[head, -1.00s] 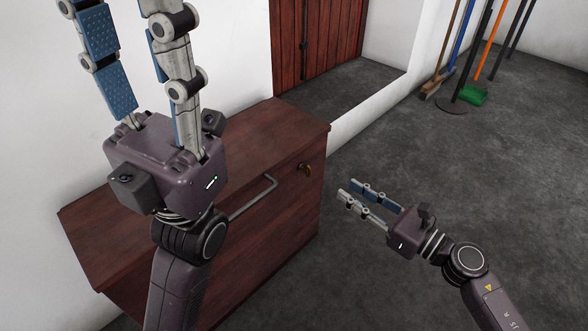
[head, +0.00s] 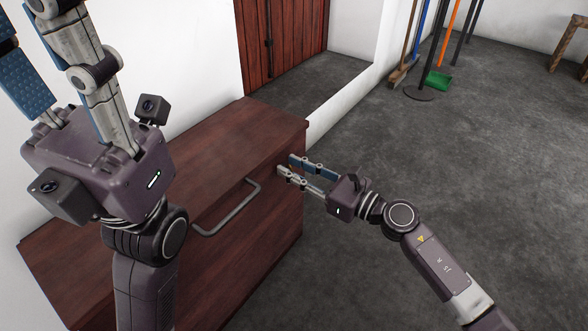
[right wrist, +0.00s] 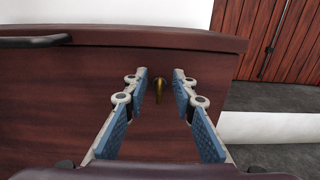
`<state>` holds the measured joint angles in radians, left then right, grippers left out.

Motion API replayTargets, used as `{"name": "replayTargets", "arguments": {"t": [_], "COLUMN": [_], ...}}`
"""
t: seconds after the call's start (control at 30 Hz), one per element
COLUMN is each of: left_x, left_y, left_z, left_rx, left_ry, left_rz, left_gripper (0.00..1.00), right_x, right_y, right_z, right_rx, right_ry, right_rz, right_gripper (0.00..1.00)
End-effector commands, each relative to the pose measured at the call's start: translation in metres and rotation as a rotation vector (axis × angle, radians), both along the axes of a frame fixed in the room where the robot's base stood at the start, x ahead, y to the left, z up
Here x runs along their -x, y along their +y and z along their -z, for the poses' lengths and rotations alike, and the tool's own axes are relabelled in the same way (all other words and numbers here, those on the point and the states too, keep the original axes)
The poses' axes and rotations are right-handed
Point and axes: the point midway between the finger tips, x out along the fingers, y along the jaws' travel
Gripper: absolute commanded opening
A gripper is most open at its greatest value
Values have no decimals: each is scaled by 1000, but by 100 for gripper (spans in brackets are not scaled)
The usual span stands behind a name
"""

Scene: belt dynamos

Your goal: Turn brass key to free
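The brass key (right wrist: 159,88) is on the front of the dark red wooden cabinet (head: 215,145), near its top right corner. In the right wrist view it lies between the two fingers of my right gripper (right wrist: 159,86), which is open, with a gap on both sides. In the head view, my right gripper (head: 283,165) points left at the cabinet front, and its fingers mostly hide the key. My left gripper (head: 48,45) is raised at the upper left; its fingers are apart and its tips are cut off by the frame.
A metal bar handle (head: 228,210) sticks out from the cabinet front, left of the key. A plank door (head: 282,40) is behind the cabinet. Brooms and a green dustpan (head: 437,79) stand by the far wall. The grey floor (head: 450,150) on the right is clear.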

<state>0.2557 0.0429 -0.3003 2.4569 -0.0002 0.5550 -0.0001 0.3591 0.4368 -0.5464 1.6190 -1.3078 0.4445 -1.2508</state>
Motion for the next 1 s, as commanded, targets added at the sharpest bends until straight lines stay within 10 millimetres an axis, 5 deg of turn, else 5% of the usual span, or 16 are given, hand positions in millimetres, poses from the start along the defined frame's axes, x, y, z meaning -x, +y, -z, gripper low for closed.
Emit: {"name": "replayTargets", "arguments": {"t": [0.2, 0.43, 1.0], "left_x": [0, 0, -2], "left_y": [0, 0, 1], "left_z": [0, 0, -3], "left_rx": [0, 0, 5], "left_ry": [-1, -1, 14], "left_rz": [0, 0, 3], "left_gripper": [40, 40, 40], "right_x": [0, 0, -1], "right_y": [0, 0, -1], "right_z": [0, 0, -2], "right_rx": [0, 0, -59], "right_ry": [0, 0, 82], "right_rz": [0, 0, 1], "right_gripper": [24, 0, 0]}}
